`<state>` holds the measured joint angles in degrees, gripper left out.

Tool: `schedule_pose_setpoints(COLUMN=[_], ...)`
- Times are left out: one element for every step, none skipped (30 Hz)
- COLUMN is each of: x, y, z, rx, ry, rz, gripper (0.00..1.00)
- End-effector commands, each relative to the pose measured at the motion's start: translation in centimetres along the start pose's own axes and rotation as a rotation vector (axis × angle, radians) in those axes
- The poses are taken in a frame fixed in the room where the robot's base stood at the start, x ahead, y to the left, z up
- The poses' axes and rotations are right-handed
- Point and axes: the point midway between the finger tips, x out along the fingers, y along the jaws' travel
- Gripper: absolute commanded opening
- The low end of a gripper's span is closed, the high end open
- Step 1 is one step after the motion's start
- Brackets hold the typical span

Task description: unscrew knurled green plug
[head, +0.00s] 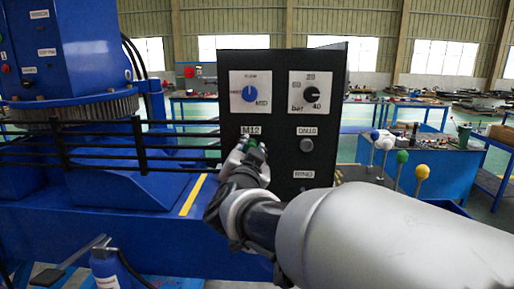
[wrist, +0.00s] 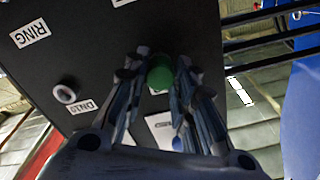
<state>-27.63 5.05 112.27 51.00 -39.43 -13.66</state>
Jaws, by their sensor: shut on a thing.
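The knurled green plug (wrist: 160,74) sits at the black panel (head: 317,222), under the M12 label (head: 251,129). In the head view only a small part of the green plug (head: 252,143) shows, mostly covered by my gripper. My gripper (head: 250,150) reaches the panel from the front right. In the wrist view my gripper (wrist: 163,80) has its two fingers on either side of the plug, shut on it. Whether the plug's thread is still in the panel is hidden.
The panel also carries a blue knob (head: 249,93), a black dial (head: 311,93) and a grey DN10 fitting (head: 306,145). Several ball-topped levers (head: 402,158) stand to the right. Black rails (head: 80,145) and a blue machine stand at left.

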Motion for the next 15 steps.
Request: schedule_pose_setpoints(x=[-0.01, -0.02, -0.03, -0.05, -0.07, -0.1, -0.13, -0.15, -0.19, -0.21, -0.2, -0.2, -0.19, -0.19, -0.18], y=[0.02, 0.02, 0.02, 0.02, 0.02, 0.02, 0.02, 0.02, 0.03, 0.03, 0.04, 0.03, 0.01, -0.01, -0.06], z=[0.0, 0.0, 0.0, 0.0, 0.0, 0.0, 0.01, 0.01, 0.01, 0.01, 0.02, 0.01, -0.01, -0.05, -0.12], rx=[0.0, 0.0, 0.0, 0.0, 0.0, 0.0, 0.0, 0.0, 0.0, 0.0, -0.001, -0.005, -0.014, -0.028, -0.056], ry=[0.0, 0.0, 0.0, 0.0, 0.0, 0.0, 0.0, 0.0, 0.0, 0.0, 0.0, -0.001, -0.001, -0.002, -0.003], rz=[0.0, 0.0, 0.0, 0.0, 0.0, 0.001, 0.001, 0.001, 0.001, 0.001, 0.001, 0.001, 0.001, 0.002, 0.002], gripper=[0.0, 0.0, 0.0, 0.0, 0.0, 0.0, 0.0, 0.0, 0.0, 0.0, 0.0, 0.0, 0.0, 0.0, 0.0])
